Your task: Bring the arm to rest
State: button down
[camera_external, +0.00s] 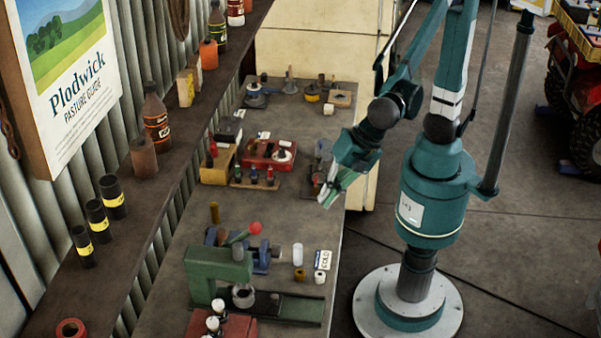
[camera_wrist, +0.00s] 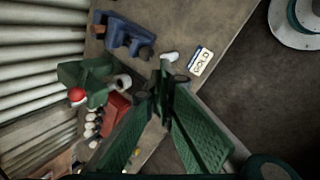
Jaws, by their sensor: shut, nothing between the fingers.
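My gripper (camera_external: 326,192) hangs over the right edge of the long workbench (camera_external: 180,262) in the external view, with its fingers angled down to the left. Its fingers are shut with nothing between them. In the wrist view my gripper (camera_wrist: 163,92) reaches up from the bottom, with the bench surface below it and the floor to the right. No object touches the fingertips in either view.
A red tray (camera_external: 258,160) and small parts stand farther back. Open floor (camera_external: 510,190) lies right.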

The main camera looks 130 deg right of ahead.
jog(key=s+d+m+t+y, duration=0.1)
jog(key=s+d+m, duration=0.3)
jog(key=s+m, duration=0.3)
jog(key=s+d+m+t+y, duration=0.1)
jog(key=s+d+m, duration=0.4)
jog(key=s, duration=0.9)
jog(key=shift+f+m+t+y, duration=0.15)
jog(key=shift+m+t+y, duration=0.25)
jog(key=shift+m, duration=0.5)
jog(key=shift+w+d, duration=0.1)
jog(key=shift+d, duration=0.05)
dwell(2.0)
